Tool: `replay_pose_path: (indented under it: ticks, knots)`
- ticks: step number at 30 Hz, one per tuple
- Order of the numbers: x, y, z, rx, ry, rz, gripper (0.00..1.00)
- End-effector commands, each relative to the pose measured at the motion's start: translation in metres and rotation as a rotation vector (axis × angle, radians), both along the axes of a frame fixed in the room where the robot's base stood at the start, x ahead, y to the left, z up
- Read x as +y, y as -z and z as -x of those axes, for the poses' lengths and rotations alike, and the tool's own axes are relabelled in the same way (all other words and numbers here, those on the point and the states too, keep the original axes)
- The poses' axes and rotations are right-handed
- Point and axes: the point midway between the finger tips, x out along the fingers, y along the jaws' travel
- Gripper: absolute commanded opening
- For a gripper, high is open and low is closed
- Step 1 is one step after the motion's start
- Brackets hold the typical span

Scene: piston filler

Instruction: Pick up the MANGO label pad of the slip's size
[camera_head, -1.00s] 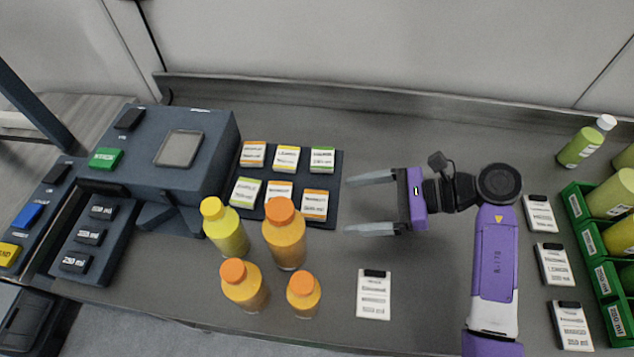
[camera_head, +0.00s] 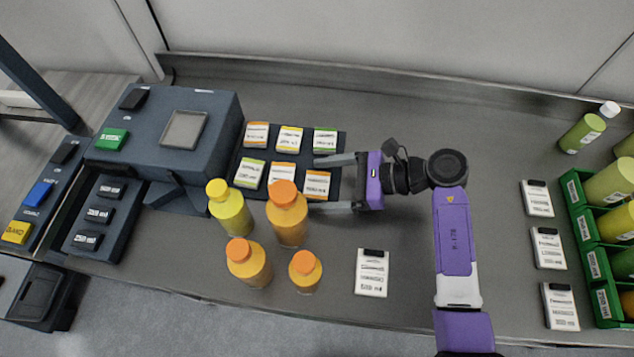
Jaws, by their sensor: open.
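Label pads with coloured top stripes lie in two rows on a dark tray (camera_head: 344,141). Three have orange stripes: one at back left (camera_head: 256,135), one at front middle (camera_head: 283,175) and one at front right (camera_head: 316,185). The others are yellow (camera_head: 289,138) or green (camera_head: 325,140). Their print is too small to read surely, so I cannot tell which is MANGO or its size. My gripper (camera_head: 316,184) is open and empty, its fingers pointing left on either side of the front right orange pad. A white slip (camera_head: 372,275) with a black clip lies in front; its text is unclear.
Orange bottles (camera_head: 287,215) and a yellow bottle (camera_head: 230,210) stand close in front of the tray. The filler machine (camera_head: 185,130) is at left. More slips (camera_head: 548,248) and a green crate (camera_head: 583,225) are at right. The bench behind my gripper is clear.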

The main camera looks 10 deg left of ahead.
Motion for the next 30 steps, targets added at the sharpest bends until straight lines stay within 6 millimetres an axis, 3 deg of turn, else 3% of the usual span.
replay_pose_path:
  ticks: [2, 12, 23, 30]
  knots:
    - [0.000, 0.000, 0.000, 0.000, 0.000, 0.000, 0.85]
    - [0.000, 0.000, 0.000, 0.000, 0.000, -0.001, 0.21]
    - [0.000, -0.006, 0.000, -0.001, 0.000, -0.001, 0.21]
    - [-0.001, -0.040, -0.001, -0.006, 0.000, -0.001, 0.21]
